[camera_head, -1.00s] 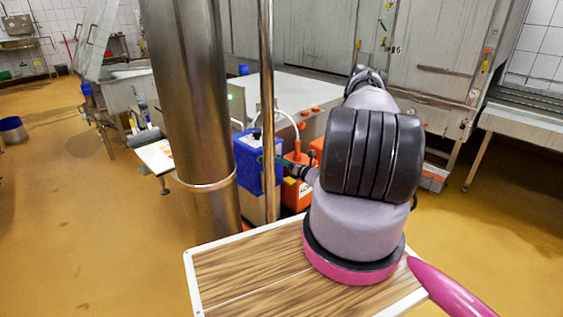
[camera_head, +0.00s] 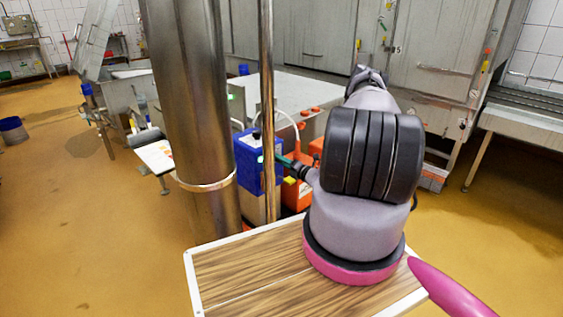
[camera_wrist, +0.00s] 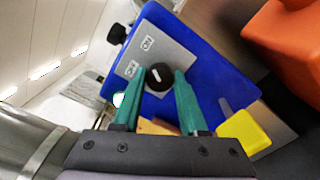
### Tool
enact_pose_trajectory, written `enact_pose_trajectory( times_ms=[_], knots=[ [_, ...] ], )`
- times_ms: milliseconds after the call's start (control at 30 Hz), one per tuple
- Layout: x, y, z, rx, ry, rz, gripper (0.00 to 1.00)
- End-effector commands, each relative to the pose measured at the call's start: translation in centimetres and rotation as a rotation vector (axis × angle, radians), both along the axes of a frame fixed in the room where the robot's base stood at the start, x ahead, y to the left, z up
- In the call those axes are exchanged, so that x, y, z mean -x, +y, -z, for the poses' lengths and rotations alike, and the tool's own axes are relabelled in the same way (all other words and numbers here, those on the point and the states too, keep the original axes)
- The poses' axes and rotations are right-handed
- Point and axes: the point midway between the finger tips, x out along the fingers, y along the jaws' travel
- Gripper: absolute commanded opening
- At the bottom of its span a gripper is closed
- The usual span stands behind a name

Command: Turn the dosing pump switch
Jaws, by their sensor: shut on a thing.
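The dosing pump (camera_head: 249,160) is a blue box standing behind a metal pole, partly hidden by that pole. In the wrist view its blue housing (camera_wrist: 208,70) has a grey panel with small printed labels and a round black switch knob (camera_wrist: 159,76) with a pale line on it. My gripper (camera_wrist: 160,85) has green fingers, which are shut on the black switch from both sides. In the head view my gripper (camera_head: 268,160) reaches the pump's front from the right.
Orange-red containers (camera_head: 297,195) stand right beside the pump, also at the upper right of the wrist view (camera_wrist: 290,45). A yellow piece (camera_wrist: 243,133) lies near my right finger. A thick steel column (camera_head: 200,110) and thin pole (camera_head: 267,100) stand close by. Yellow floor is open at left.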

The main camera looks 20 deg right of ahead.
Motion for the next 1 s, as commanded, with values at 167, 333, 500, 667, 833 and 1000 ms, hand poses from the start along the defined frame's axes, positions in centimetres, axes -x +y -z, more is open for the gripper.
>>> enact_pose_trajectory(
  times_ms=[167,333,500,667,833,1000],
  knots=[
    [0.1,-0.1,0.1,-0.003,0.003,0.002,0.0],
    [0.1,-0.1,0.1,-0.003,0.003,0.002,0.0],
    [0.1,-0.1,0.1,-0.002,0.002,0.002,0.71],
    [0.0,-0.1,0.0,-0.003,0.001,0.001,0.71],
    [0.5,-0.3,0.0,-0.001,0.002,0.002,0.71],
    [3.0,-1.2,0.1,-0.003,0.004,0.005,0.71]
  ],
)
